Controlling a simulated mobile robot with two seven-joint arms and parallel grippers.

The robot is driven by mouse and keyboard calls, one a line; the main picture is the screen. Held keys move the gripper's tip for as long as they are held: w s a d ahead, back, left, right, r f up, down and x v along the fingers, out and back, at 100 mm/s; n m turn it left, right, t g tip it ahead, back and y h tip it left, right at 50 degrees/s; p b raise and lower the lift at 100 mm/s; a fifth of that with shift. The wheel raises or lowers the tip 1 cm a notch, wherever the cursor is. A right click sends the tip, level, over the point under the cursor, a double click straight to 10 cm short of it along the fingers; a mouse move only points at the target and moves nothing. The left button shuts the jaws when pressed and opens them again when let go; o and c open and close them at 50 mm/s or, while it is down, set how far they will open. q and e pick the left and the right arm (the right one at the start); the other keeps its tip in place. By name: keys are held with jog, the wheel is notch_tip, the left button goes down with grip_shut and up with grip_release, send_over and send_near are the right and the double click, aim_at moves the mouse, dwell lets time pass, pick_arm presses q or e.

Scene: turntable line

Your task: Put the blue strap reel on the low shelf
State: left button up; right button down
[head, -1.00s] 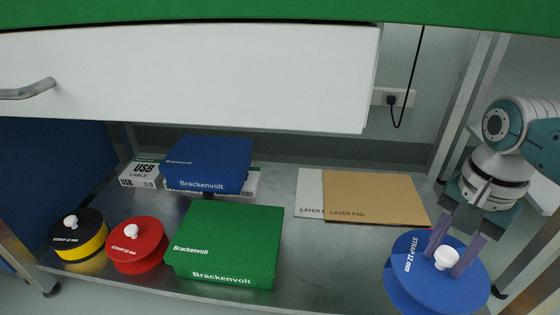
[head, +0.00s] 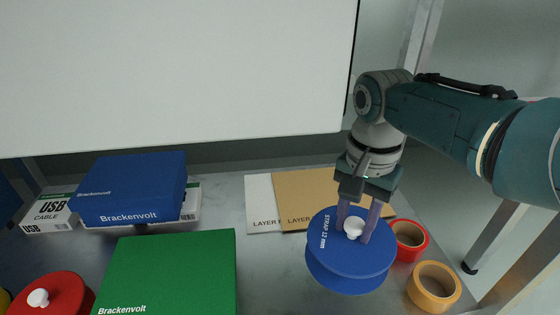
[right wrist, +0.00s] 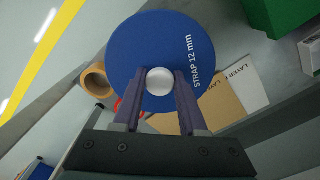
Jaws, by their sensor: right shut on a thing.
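The blue strap reel (head: 350,265), marked STRAP 12 mm, is upright with its white knob on top. My right gripper (head: 357,220) is shut on that knob, one finger on each side. The right wrist view also shows the reel (right wrist: 150,40) under the fingers. The reel is over the right part of the grey low shelf (head: 272,275); I cannot tell whether its underside touches the shelf. My left gripper is not in view.
A red tape roll (head: 421,246) and an orange one (head: 437,278) are right of the reel. Layer pads (head: 290,190) lie behind it. A green box (head: 180,270), a blue box (head: 130,190) and a red reel (head: 60,298) are left. A white drawer front (head: 170,70) overhangs.

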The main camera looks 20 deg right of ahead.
jog(key=f+b, duration=0.5)
jog(key=f, duration=0.2)
jog(key=f+b, duration=0.6)
jog(key=shift+w+f, duration=0.2)
jog(key=shift+f, duration=0.15)
jog(key=shift+r, duration=0.1)
jog(key=shift+c, duration=2.3)
grip_release()
